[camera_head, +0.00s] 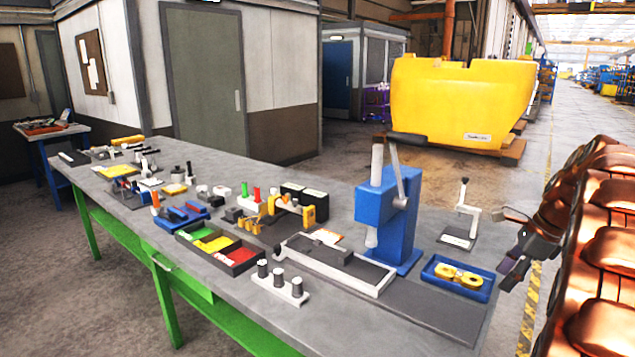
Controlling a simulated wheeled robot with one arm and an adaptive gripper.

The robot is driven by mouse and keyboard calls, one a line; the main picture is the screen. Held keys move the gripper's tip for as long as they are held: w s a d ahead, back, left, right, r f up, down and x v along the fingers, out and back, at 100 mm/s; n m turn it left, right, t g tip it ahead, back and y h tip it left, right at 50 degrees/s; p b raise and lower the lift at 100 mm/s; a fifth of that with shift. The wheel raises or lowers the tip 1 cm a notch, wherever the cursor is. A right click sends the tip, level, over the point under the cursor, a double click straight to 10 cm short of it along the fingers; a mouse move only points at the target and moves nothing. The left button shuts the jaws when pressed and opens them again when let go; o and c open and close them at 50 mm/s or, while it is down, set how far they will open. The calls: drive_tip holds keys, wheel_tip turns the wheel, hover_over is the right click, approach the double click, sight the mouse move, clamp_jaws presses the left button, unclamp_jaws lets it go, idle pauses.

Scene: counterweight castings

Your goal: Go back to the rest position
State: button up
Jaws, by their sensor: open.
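My gripper (519,254) is at the right, just off the right end of the workbench. Its dark fingers are apart and nothing shows between them. My copper-coloured arm rises along the right edge of the picture. The grey workbench (420,305) with green legs runs from the lower right to the far left. The gripper is close to a blue tray (432,279) holding yellow parts (458,275) near the bench's right end, and looks apart from it.
A blue lever press (400,230) stands tall near the bench's right end. A small white-handled fixture (465,215) stands behind the tray. A divided bin (240,267) and several small tools crowd the bench. A yellow counterweight casting (460,100) sits behind. A floor aisle (575,110) lies open at right.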

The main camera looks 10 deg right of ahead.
drive_tip(key=s+a+n+g, duration=0.15)
drive_tip(key=a+n, duration=0.25)
drive_tip(key=a, duration=0.5)
drive_tip(key=s+a+n+g, duration=0.1)
drive_tip(key=s+a+n, duration=0.25)
drive_tip(key=a, duration=0.45)
drive_tip(key=s+a+n+g, duration=0.1)
drive_tip(key=s+a+n, duration=0.1)
drive_tip(key=a+n, duration=0.5)
drive_tip(key=s+a+f+n+h, duration=0.1)
drive_tip(key=s+a+f+n, duration=0.1)
drive_tip(key=s, duration=0.4)
drive_tip(key=s+a+f+n+h+p, duration=0.1)
drive_tip(key=s+a+f+n, duration=0.1)
drive_tip(key=s+a+n, duration=0.3)
drive_tip(key=s+a+f+n+g+h, duration=0.1)
drive_tip(key=s+a+f+n, duration=0.2)
drive_tip(key=s, duration=0.5)
drive_tip(key=a+n, duration=0.1)
drive_tip(key=a, duration=0.1)
drive_tip(key=shift+s+a, duration=0.3)
drive_tip(key=shift+s, duration=0.05)
